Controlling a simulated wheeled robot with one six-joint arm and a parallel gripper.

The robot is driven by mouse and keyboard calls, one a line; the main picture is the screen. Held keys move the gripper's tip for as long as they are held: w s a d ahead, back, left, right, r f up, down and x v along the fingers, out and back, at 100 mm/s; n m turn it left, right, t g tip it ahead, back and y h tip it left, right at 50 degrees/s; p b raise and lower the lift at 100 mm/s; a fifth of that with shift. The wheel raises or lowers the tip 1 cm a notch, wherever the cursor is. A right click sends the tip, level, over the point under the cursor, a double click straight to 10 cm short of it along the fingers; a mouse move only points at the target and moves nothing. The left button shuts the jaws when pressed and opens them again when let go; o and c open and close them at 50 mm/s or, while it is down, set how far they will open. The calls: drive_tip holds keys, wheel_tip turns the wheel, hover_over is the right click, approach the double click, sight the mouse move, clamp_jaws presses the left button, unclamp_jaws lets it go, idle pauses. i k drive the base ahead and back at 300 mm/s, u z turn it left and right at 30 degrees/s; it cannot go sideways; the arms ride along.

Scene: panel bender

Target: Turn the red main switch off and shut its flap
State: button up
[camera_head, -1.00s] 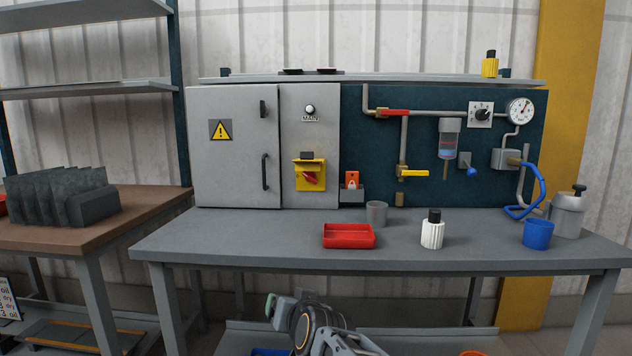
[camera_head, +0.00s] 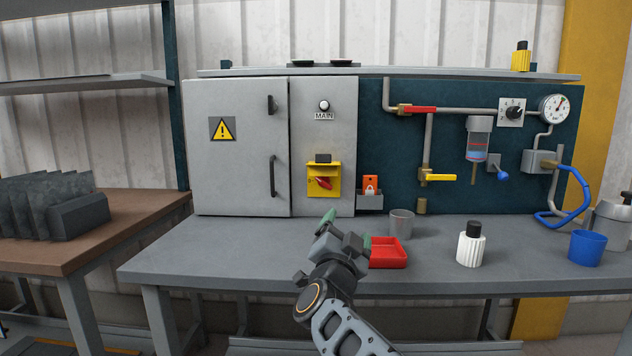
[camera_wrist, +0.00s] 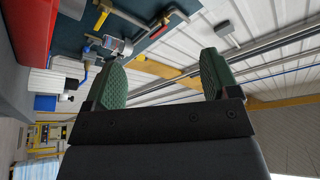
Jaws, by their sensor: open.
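The red main switch (camera_head: 324,183) sits on a yellow plate (camera_head: 315,192) low on the grey cabinet's narrow right panel. Its handle looks slanted. A yellow flap (camera_head: 323,164) juts out at the plate's top edge, above the switch, and seems raised; the switch is uncovered. My gripper (camera_head: 346,231) is open and empty, in front of and below the switch, over the bench and apart from the panel. Its two green fingers also show in the wrist view (camera_wrist: 162,76), with nothing between them. The switch is not seen in the wrist view.
A red tray (camera_head: 388,262) lies close right of my gripper. A small holder with a padlock (camera_head: 370,200) is beside the switch panel. The bench's left part is clear.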

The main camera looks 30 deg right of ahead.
sight(323, 180)
drive_tip(key=i, duration=0.85)
drive_tip(key=z, duration=0.15)
